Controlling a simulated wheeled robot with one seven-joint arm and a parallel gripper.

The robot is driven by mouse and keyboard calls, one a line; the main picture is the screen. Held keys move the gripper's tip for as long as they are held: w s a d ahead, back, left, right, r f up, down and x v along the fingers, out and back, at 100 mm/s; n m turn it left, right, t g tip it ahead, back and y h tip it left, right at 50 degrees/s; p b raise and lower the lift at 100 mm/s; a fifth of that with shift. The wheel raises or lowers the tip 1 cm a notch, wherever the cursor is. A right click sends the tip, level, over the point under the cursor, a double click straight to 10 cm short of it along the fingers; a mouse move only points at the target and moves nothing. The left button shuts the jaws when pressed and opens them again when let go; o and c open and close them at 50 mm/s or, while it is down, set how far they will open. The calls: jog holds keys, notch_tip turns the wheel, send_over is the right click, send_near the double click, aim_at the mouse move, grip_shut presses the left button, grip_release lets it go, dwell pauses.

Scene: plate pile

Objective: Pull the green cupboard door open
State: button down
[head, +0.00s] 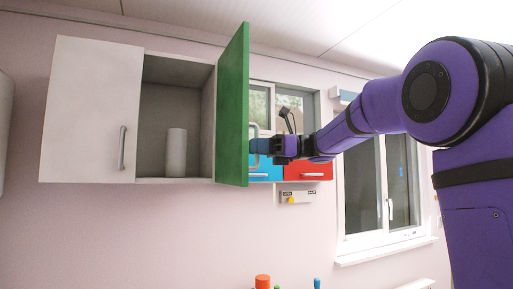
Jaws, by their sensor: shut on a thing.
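The green cupboard door (233,110) stands swung well out from the wall cupboard, nearly edge-on to me, with the space behind it exposed. Its pale handle (254,129) is on the door's right-hand face. My gripper (258,146) is at that handle, to the right of the door, and is shut on it. The fingertips are small and partly hidden against the handle. The open cupboard (158,103) has grey inner walls.
A white cylinder (176,153) stands inside the open cupboard. A closed white door (92,112) with its own handle is to the left. Blue (266,170) and red (306,170) fronts are behind my gripper. A window (375,185) is at right. Colored objects (263,281) show at the bottom edge.

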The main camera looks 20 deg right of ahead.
jog(key=shift+w+d+g, duration=0.1)
jog(key=shift+d+g, duration=0.15)
jog(key=shift+g, duration=0.05)
jog(key=c, duration=1.4)
grip_release()
jog(key=shift+d, duration=0.1)
jog(key=d, duration=0.3)
jog(key=s+d, duration=0.1)
jog(key=d, duration=0.3)
jog(key=s+d, duration=0.1)
jog(key=d, duration=0.2)
jog(key=shift+d, duration=0.25)
